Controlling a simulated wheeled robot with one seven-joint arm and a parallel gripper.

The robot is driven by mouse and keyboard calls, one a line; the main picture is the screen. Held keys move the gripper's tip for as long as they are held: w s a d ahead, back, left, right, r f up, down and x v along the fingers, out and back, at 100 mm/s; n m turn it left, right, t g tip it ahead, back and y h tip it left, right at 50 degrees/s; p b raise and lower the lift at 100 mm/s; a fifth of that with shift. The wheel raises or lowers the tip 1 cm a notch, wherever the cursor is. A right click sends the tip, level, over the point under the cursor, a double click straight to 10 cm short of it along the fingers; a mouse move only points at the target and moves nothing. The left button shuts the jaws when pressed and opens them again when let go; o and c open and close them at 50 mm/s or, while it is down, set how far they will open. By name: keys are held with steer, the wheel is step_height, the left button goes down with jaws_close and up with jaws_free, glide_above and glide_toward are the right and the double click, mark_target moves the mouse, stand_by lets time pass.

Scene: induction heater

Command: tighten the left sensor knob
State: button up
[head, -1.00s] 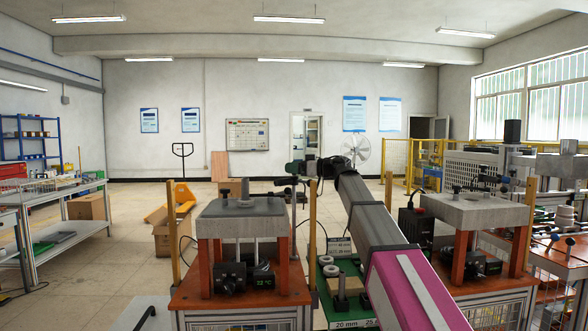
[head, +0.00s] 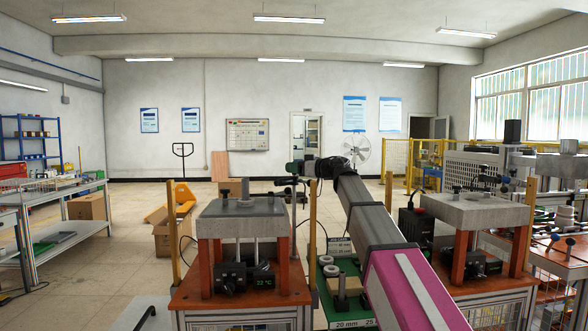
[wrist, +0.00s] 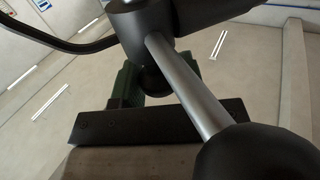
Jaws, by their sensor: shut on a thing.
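In the wrist view, my gripper (wrist: 138,88) shows as green fingers beyond a dark plate. They close on the dark lower end of a black knob hub (wrist: 142,22). A bare metal rod (wrist: 188,85) slants from the hub to a black ball (wrist: 258,153) at lower right, close to the camera. I take this hub to be the left sensor knob; the finger contact is partly hidden. In the head view, my gripper (head: 298,168) is small and dark, at the top of a thin post (head: 293,215) beside the left machine (head: 242,207). The knob is hard to make out there.
The left machine has a grey top plate, orange legs and a small display (head: 263,280). A similar machine (head: 478,210) stands at right. A green tray (head: 350,323) with weights lies between them, under my arm. Open floor (head: 90,270) lies at left.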

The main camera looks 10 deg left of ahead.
steer(key=o, duration=0.9)
steer(key=shift+c, duration=0.2)
steer(key=shift+d, duration=0.15)
steer(key=v, duration=1)
steer(key=shift+d, duration=0.3)
